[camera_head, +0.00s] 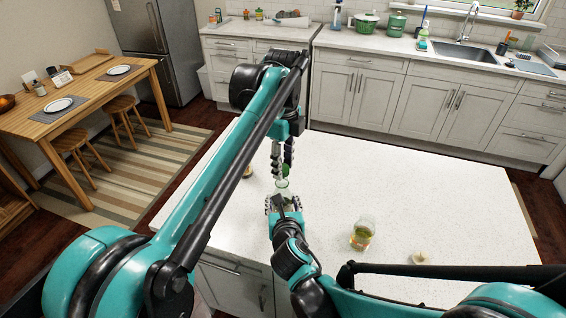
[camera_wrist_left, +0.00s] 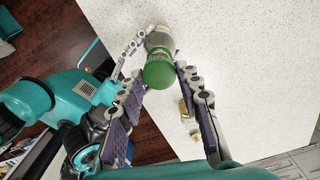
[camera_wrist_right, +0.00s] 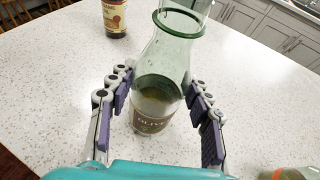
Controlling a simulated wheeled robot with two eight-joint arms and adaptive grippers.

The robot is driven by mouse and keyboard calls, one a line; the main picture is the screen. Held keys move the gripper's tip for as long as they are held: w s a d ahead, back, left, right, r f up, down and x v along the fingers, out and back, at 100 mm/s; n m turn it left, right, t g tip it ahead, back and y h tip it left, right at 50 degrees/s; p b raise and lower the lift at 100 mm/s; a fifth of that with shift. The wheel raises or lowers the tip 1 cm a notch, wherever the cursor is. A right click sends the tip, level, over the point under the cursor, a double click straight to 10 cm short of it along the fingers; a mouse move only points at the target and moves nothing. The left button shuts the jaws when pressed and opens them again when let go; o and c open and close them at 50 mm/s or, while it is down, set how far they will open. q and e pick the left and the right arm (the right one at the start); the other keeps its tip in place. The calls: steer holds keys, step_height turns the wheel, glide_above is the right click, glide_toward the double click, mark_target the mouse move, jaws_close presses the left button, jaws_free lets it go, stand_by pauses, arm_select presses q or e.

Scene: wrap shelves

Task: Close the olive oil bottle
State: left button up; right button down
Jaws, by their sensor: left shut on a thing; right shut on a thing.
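The olive oil bottle (camera_wrist_right: 155,85) is clear green glass with an "OLIVE" label, and it stands upright on the white counter. My right gripper (camera_wrist_right: 158,92) has its fingers on both sides of the bottle's body. In the head view the bottle (camera_head: 283,187) is partly hidden by my grippers. A green cap (camera_wrist_left: 158,74) is between the fingers of my left gripper (camera_wrist_left: 158,80), over the bottle top. My left gripper (camera_head: 282,158) points down from above in the head view. I cannot tell whether the cap touches the neck or is seated.
A brown labelled bottle (camera_wrist_right: 115,17) stands behind the olive oil bottle. A glass jar with yellowish contents (camera_head: 362,235) and a small pale item (camera_head: 420,257) are on the counter (camera_head: 450,190) to the right. The counter's far right is clear.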

arm_select(q)
steer(key=shift+f, duration=0.9)
steer(key=shift+f, duration=0.6)
steer(key=m, duration=1.3)
steer(key=shift+s+a, duration=0.1)
steer(key=shift+a, duration=0.05)
steer(key=o, duration=0.7)
steer(key=shift+o, duration=0.2)
